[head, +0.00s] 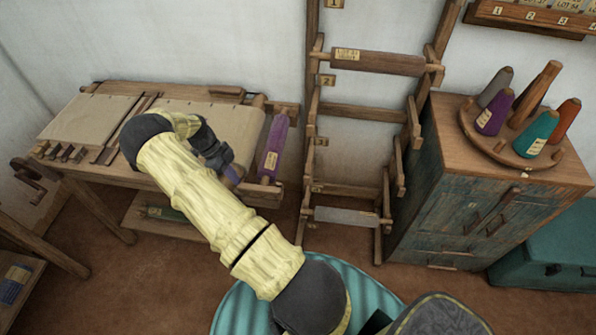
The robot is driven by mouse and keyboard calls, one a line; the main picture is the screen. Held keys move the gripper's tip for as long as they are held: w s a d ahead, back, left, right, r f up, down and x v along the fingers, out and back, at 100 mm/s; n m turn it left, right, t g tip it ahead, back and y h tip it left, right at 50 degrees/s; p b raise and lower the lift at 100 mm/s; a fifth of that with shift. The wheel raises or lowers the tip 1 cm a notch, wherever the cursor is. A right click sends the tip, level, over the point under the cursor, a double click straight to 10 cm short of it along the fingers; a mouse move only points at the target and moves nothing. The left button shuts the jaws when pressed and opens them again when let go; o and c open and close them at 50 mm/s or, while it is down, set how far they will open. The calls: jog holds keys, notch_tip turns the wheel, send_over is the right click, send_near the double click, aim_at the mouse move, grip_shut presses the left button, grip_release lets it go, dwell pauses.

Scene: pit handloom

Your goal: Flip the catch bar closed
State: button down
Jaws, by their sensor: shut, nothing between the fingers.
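The wooden loom table (110,178) stands at the left with beige cloth on top. A purple labelled roll (275,147) sits in the frame at its right end, with wooden bars around it. I cannot tell for certain which of these wooden pieces is the catch bar. My gripper (232,176) is at the table's front right edge, just left of the purple roll, pointing down and right. It is shut and empty. My arm and wrist hide part of the table and cloth, and the fingertips are too small to tell whether they touch anything.
A wooden rack (318,140) with a brown roll (378,63) and a grey roll (346,216) stands right of the loom. A cabinet (470,215) bears a round stand of coloured cones. A teal chest (550,250) is at far right. Floor between loom and rack is narrow.

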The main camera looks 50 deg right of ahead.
jog(key=shift+w+a+f, duration=0.1)
jog(key=shift+a+f, duration=0.1)
jog(key=shift+f, duration=0.2)
jog(key=shift+a+f, duration=0.1)
jog(key=shift+a, duration=0.05)
dwell(0.4)
jog(key=w+a+r+b, duration=0.2)
jog(key=w+a+r, duration=0.1)
jog(key=w+r, duration=0.6)
jog(key=shift+r, duration=0.25)
jog(key=shift+s+a, duration=0.1)
jog(key=shift+s, duration=0.05)
